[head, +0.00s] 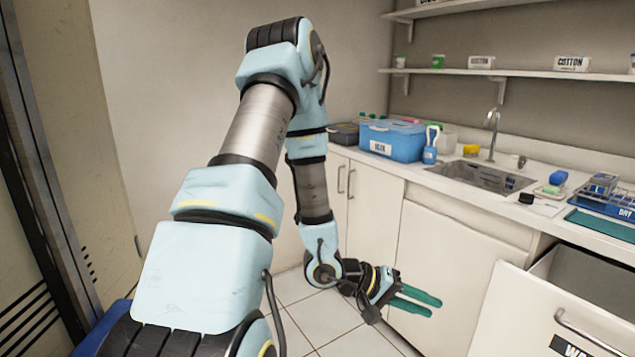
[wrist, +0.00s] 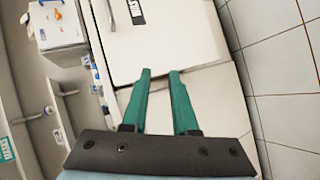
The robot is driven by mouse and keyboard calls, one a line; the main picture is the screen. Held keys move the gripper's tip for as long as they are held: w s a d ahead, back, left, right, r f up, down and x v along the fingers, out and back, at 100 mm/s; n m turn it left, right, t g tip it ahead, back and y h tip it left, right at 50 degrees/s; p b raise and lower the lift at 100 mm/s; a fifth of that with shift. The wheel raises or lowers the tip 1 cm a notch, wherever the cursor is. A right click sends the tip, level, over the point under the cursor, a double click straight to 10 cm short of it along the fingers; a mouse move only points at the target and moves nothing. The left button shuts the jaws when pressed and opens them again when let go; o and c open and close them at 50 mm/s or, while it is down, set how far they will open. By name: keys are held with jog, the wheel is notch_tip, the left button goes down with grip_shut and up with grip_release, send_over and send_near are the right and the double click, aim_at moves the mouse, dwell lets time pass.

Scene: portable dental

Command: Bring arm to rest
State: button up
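My light-blue arm (head: 205,250) rises from the lower left of the head view, bends at the top and hangs down in front of the white cabinets. My gripper (head: 434,308) is at its lower end, below the counter, with two teal fingers pointing right. In the wrist view, the fingers of my gripper (wrist: 160,75) are apart with nothing between them. They point toward the white cabinet fronts, and I see no contact.
A labelled drawer (head: 545,310) stands pulled out at the lower right, near my gripper. The counter holds a blue box (head: 392,140), a sink (head: 480,177) and a blue rack (head: 610,200). Tiled floor (head: 345,330) is clear below the arm.

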jog(key=w+a+r+t+y+p, duration=0.25)
jog(key=w+a+t+y, duration=0.25)
jog(key=w+a+y, duration=0.65)
jog(key=s+a+r, duration=0.1)
jog(key=a+r, duration=0.2)
jog(key=a, duration=0.3)
jog(key=s+a+r, duration=0.2)
jog(key=a+r, duration=0.1)
jog(key=a, duration=0.3)
jog(key=s+a+r+g+y, duration=0.1)
jog(key=s+a+r+g, duration=0.2)
jog(key=s, duration=0.5)
notch_tip(320, 180, up, 2)
jog(key=shift+a+r+n+p, duration=0.15)
jog(key=shift+a+n+p, duration=0.2)
jog(key=shift+a, duration=0.3)
